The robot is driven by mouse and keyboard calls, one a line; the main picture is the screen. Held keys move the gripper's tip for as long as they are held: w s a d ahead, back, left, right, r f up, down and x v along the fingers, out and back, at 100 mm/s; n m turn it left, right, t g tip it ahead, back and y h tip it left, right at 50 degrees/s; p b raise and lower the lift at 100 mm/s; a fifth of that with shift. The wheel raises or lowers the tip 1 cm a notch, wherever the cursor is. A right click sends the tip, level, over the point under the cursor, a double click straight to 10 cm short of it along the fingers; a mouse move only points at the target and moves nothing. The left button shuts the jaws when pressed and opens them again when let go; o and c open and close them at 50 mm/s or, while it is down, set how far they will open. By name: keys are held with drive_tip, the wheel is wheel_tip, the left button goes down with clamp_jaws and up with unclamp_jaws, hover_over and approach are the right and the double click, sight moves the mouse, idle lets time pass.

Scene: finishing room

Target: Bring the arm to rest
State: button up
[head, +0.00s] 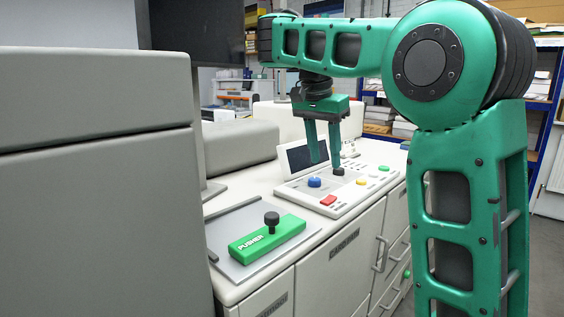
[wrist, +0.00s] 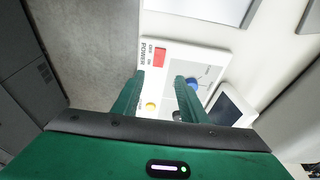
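My green gripper (head: 324,164) hangs from my arm, fingers down, over the white control panel on the counter. Its two fingers are apart with nothing visible between them. In the wrist view, my gripper (wrist: 160,78) also shows a clear gap over the panel. The control panel (head: 345,200) has a blue knob (head: 314,182), a red switch (head: 328,200), a yellow button (head: 361,182) and a green button (head: 383,168). A dark knob (head: 338,171) is right under one fingertip; I cannot tell whether they touch.
A green pusher block (head: 262,242) with a black knob lies on a grey plate (head: 222,236) nearer me. A small tilted screen (head: 305,157) stands behind the panel, close to the fingers. A large grey cabinet (head: 95,200) fills the left. Shelves stand behind my arm.

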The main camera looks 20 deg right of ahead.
drive_tip(key=s+d+f+n+g, duration=0.1)
drive_tip(key=s+d+f+n, duration=0.1)
drive_tip(key=s+d+f, duration=0.5)
drive_tip(key=s+d+f+n, duration=0.1)
drive_tip(key=s+d+f, duration=0.25)
drive_tip(key=s, duration=0.55)
drive_tip(key=s+a+f+n+y, duration=0.1)
drive_tip(key=s+a+f, duration=0.2)
drive_tip(key=s+f, duration=0.4)
drive_tip(key=s+a+f+n+y, duration=0.2)
drive_tip(key=s+f, duration=0.5)
drive_tip(key=shift+s+a+f+n, duration=0.25)
drive_tip(key=shift+a+n, duration=0.05)
drive_tip(key=shift+a, duration=0.1)
